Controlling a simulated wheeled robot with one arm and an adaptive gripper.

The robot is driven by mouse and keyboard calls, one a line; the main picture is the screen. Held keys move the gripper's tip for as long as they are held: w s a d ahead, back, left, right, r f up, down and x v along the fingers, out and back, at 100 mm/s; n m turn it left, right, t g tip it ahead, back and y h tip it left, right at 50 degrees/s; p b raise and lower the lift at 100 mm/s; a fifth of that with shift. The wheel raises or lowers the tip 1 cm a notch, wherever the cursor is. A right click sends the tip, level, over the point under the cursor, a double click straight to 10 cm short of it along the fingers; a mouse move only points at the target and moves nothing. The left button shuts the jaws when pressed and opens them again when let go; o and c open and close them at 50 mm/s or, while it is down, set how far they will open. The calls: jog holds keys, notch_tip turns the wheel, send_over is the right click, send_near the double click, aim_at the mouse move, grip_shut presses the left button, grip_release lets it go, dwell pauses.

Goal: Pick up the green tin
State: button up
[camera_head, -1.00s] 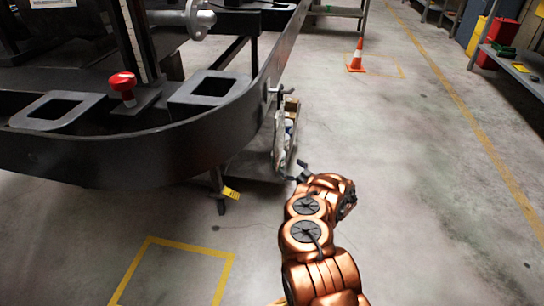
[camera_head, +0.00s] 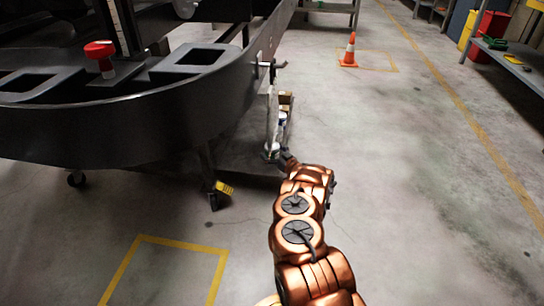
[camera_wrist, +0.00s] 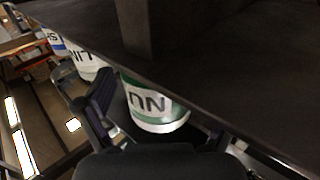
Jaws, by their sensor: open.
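The green tin (camera_wrist: 157,112), with a white band and dark lettering, is near the middle of the wrist view. A dark panel hides part of its top. My gripper (camera_wrist: 160,116) is open, with one dark finger left of the tin and the other partly visible at its right. I cannot tell whether either finger touches it. In the head view my gripper (camera_head: 284,160) is at the near end of a narrow rack (camera_head: 272,118) beside the black stand, where the green tin cannot be made out.
A white tin (camera_wrist: 86,66) and a blue-and-white tin (camera_wrist: 54,42) stand left of the green one. The dark panel (camera_wrist: 235,75) lies close above. The black stand (camera_head: 150,125) is left of my arm. An orange cone (camera_head: 349,52) stands on open floor to the right.

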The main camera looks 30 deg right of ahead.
jog(key=c, duration=1.5)
